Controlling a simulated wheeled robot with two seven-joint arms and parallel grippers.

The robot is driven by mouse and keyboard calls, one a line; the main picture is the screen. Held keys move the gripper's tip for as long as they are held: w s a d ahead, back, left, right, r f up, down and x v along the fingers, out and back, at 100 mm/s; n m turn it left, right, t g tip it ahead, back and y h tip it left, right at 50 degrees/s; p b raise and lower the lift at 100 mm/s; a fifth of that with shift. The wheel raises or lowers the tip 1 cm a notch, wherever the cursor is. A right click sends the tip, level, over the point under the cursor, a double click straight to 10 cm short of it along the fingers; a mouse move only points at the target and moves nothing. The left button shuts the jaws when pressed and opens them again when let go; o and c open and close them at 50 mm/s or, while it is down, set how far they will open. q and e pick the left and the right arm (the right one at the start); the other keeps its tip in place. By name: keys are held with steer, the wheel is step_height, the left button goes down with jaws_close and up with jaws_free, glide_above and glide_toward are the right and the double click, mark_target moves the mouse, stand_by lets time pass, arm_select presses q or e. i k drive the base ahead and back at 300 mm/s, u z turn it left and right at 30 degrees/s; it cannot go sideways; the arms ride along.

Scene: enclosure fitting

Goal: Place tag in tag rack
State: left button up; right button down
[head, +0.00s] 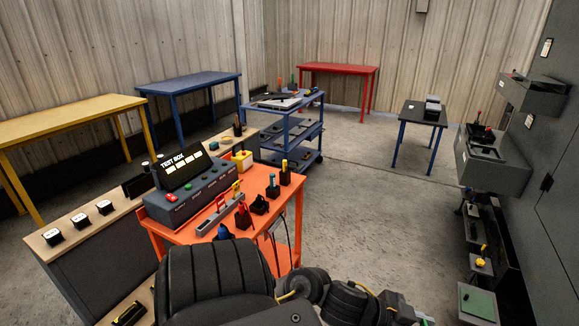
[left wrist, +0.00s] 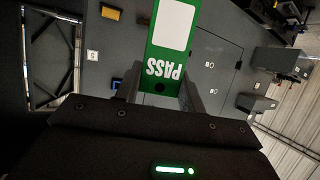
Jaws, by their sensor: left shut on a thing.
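A green tag (left wrist: 165,60) with a white panel and the word PASS, upside down, shows in the left wrist view. My left gripper (left wrist: 160,78) is shut on the tag's near end, one dark finger on each side. The tag's far end runs out of the top of the view. In the head view my dark arm crosses the bottom edge, and neither the tag nor the jaws can be made out. A grey slotted rail (head: 220,214) with small red and yellow pieces lies on the orange table (head: 170,238); I cannot tell if it is the tag rack. My right gripper is not in view.
A grey test box (head: 190,186) stands beside the rail. A grey cabinet (head: 549,200) with shelves fills the right side, and grey panels with labels (left wrist: 222,75) lie behind the tag. A blue cart (head: 290,126) stands further back. The floor in the middle is clear.

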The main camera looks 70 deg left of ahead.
mark_target(205, 230)
steer(key=u, duration=1.25)
steer(key=i, duration=3.25)
steer(key=u, duration=3.05)
steer(key=i, duration=0.5)
steer(key=u, duration=0.05)
